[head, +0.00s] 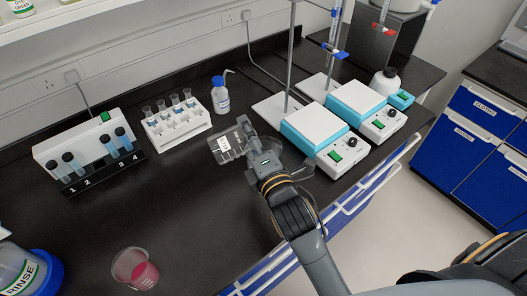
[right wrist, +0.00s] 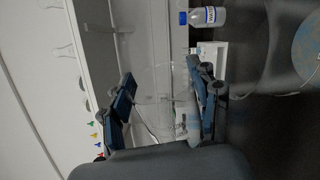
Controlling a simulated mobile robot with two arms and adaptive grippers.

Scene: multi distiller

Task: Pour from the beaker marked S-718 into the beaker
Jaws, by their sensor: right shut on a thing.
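My right gripper (head: 250,150) is shut on a clear glass beaker (head: 232,144). The held beaker has a white label too small to read, and it appears tipped to the left above the worktop. In the right wrist view the blue fingers (right wrist: 160,95) stand on both sides of the clear glass (right wrist: 163,78). I cannot make out liquid in it. Another clear beaker (head: 135,270) with pink-red liquid stands upright at the front left, well apart from the gripper; no label is readable on it. My left gripper is not in view.
A white tube rack (head: 178,127), a black numbered vial rack (head: 98,170) and a blue-capped bottle (head: 220,95) stand behind. Two hotplates (head: 320,128) with stands are at the right. A RINSE container (head: 22,270) is at the left corner. The middle of the dark worktop (head: 180,205) is clear.

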